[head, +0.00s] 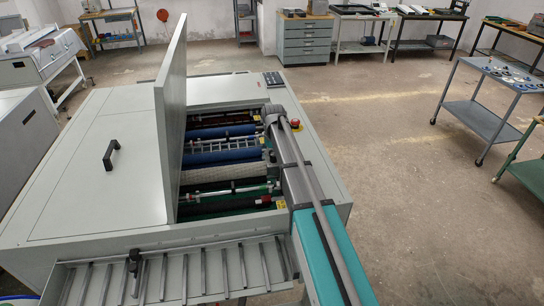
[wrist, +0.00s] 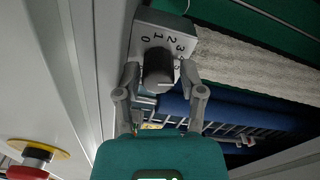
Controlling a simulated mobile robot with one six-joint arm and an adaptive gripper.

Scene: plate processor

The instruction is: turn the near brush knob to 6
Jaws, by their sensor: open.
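A dark round knob (wrist: 158,72) stands out from a grey dial plate (wrist: 148,32) in the wrist view. I cannot make out the knob's pointer. My gripper (wrist: 159,74) is open, with one finger on each side of the knob; I cannot tell whether they touch it. In the head view my gripper (head: 272,111) is at the right side of the processor's opening, and the knob is hidden there.
The processor (head: 80,190) has a raised lid panel (head: 172,110) left of the opening. Rollers (head: 222,150) lie inside. A red emergency stop (head: 295,124) is right of my gripper and also shows in the wrist view (wrist: 30,165). The floor at right is clear up to a trolley (head: 500,75).

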